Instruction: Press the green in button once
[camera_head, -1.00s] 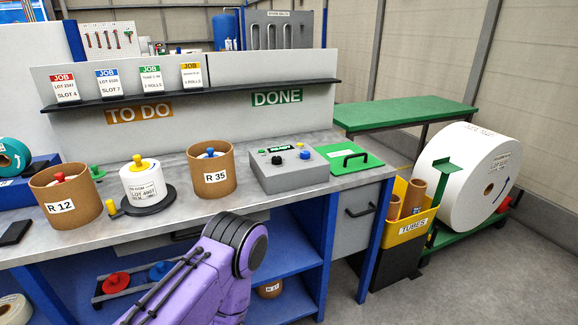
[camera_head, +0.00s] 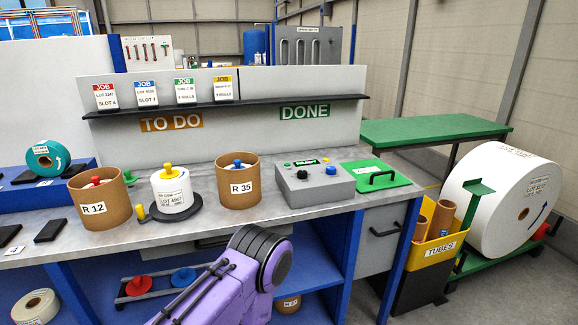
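A grey control box (camera_head: 314,189) sits on the workbench, right of the cardboard tube marked R 35 (camera_head: 238,186). On its top face are a small green button (camera_head: 287,164) at the back left, a green-lit display (camera_head: 305,162), a dark knob (camera_head: 302,174) and a blue knob (camera_head: 331,170). A small coloured part beside the display is too small to make out. Any lettering by the green button is too small to read. A purple arm link of mine is in front of the bench, low in the picture. Neither of my grippers is in view.
A green plate with a black handle (camera_head: 382,179) lies right of the box. A white roll on a black base (camera_head: 172,190) and a tube marked R 12 (camera_head: 100,201) stand to the left. A shelf (camera_head: 260,103) with job cards runs behind. A yellow tube bin (camera_head: 436,246) stands at right.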

